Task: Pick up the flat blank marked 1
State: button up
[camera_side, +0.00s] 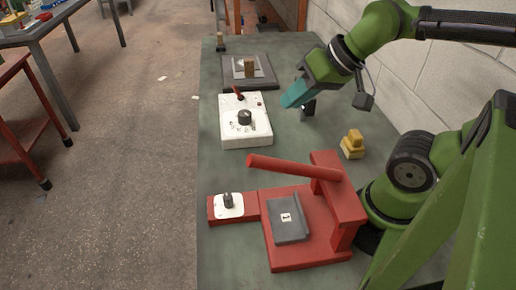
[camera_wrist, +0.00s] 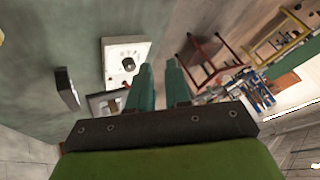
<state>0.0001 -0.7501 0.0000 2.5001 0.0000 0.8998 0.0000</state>
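A dark grey flat plate with a white label marked 1 (camera_side: 291,234) lies on the red base of a lever press (camera_side: 318,252) at the front of the bench in the side view. I cannot pick it out in the wrist view. My gripper (camera_side: 294,98) has teal fingers and hangs above the bench, well behind the press and right of the white box. In the wrist view the two fingers (camera_wrist: 158,75) stand apart with nothing visible between them. A small dark upright piece (camera_side: 308,108) shows by the fingertips; its contact with them is unclear.
The red lever (camera_side: 295,168) extends left above the plate's far side. A white knobbed box (camera_side: 235,133) and a dark tray (camera_side: 233,82) with a wooden block stand farther back. Yellow blocks (camera_side: 352,151) sit at right.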

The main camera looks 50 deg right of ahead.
jog(key=o, duration=1.5)
